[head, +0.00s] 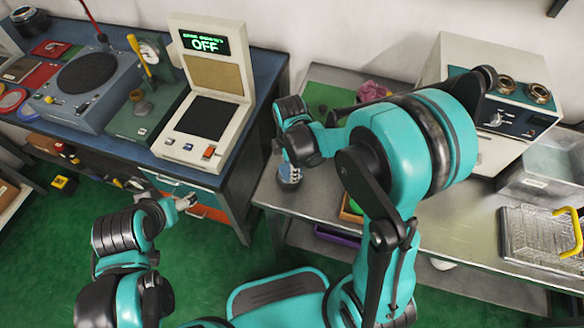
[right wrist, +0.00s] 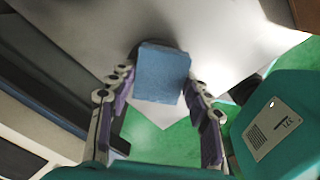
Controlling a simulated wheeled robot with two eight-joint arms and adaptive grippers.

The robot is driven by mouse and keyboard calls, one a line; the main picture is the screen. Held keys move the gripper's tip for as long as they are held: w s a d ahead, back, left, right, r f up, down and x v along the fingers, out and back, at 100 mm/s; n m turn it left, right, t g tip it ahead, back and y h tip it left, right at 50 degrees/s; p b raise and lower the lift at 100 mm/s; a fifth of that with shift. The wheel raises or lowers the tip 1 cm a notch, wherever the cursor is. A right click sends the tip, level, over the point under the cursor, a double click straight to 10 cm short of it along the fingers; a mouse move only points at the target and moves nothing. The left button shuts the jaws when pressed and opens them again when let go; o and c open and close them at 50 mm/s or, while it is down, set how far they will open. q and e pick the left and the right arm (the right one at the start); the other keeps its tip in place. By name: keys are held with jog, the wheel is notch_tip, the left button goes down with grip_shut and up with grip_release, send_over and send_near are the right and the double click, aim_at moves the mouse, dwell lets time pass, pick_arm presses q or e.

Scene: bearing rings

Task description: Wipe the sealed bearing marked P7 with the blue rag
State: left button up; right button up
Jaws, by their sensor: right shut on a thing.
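My right gripper (head: 290,172) is low over the near left corner of the grey metal table. In the right wrist view its two fingers (right wrist: 160,90) are on either side of a folded blue rag (right wrist: 162,75), which they grip. In the head view only a small bluish part shows at the fingertips. My left gripper (head: 188,201) is in front of the blue bench's drawers, away from the objects; its finger gap is too small to judge. I cannot read a P7 mark on anything. Brass-coloured rings (head: 507,85) sit on the white machine at the right.
A white device reading OFF (head: 207,115) and a grey turntable-like unit (head: 75,85) stand on the blue bench. A pink cloth (head: 372,91) lies at the back of the metal table (head: 440,225).

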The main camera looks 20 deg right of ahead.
jog(key=shift+w+a, duration=0.75)
jog(key=shift+w, duration=0.05)
jog(key=shift+s+d, duration=0.8)
jog(key=shift+d, duration=0.35)
jog(key=shift+a, duration=0.1)
jog(key=shift+w+a, duration=0.25)
jog(key=shift+a, duration=0.4)
jog(key=shift+w+a, duration=0.25)
jog(key=shift+a, duration=0.35)
jog(key=shift+d, duration=0.1)
jog(key=shift+s+d, duration=0.8)
jog(key=shift+d, duration=0.3)
jog(key=shift+w+a, duration=1.05)
jog(key=shift+w, duration=0.05)
